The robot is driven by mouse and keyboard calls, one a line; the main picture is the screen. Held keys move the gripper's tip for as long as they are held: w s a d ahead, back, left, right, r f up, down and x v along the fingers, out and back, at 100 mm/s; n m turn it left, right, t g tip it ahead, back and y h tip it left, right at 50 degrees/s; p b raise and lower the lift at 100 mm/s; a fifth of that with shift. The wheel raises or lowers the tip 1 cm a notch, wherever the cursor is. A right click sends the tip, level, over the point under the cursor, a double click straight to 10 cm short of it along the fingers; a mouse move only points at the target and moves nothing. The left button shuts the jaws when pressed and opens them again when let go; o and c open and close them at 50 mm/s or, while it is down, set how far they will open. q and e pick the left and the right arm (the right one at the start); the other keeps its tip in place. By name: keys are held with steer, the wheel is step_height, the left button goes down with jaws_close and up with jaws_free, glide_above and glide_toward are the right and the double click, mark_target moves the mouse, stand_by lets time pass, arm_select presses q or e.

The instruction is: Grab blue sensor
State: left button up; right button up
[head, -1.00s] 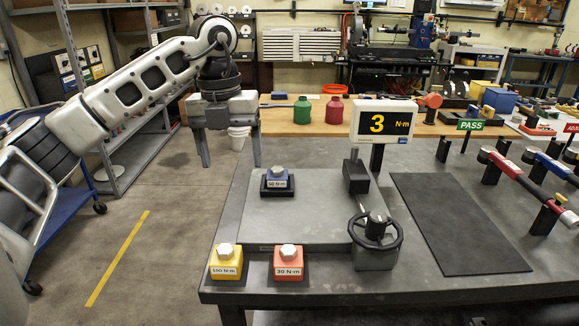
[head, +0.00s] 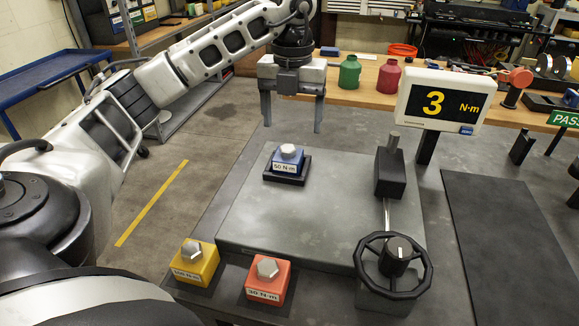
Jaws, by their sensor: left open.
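The blue sensor (head: 286,161), a small block with a silver hex top and a "50 N·m" label, sits in a dark holder (head: 272,178) on the grey plate (head: 300,222). My left gripper (head: 293,113) points down with its two fingers spread, empty. It appears above and beyond the blue sensor, apart from it. My right gripper does not show.
A yellow 100 N·m block (head: 195,263) and a red 30 N·m block (head: 268,282) stand at the plate's front edge. A handwheel device (head: 392,262) and a display reading 3 N·m (head: 440,100) stand to the right. A black mat (head: 515,235) lies further right.

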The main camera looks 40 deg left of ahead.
mark_target(288, 147)
arm_select(q)
step_height(288, 147, down, 3)
steer(key=shift+r, duration=0.15)
steer(key=f, duration=0.2)
steer(key=f+p, duration=0.1)
steer(key=f, duration=0.1)
steer(key=shift+s+a, duration=0.25)
steer(key=shift+s, duration=0.15)
steer(key=shift+f, duration=0.65)
steer(key=c, duration=1.4)
steer(key=shift+w+r, duration=0.1)
steer(key=shift+r, duration=0.05)
jaws_close()
steer(key=shift+r, duration=0.15)
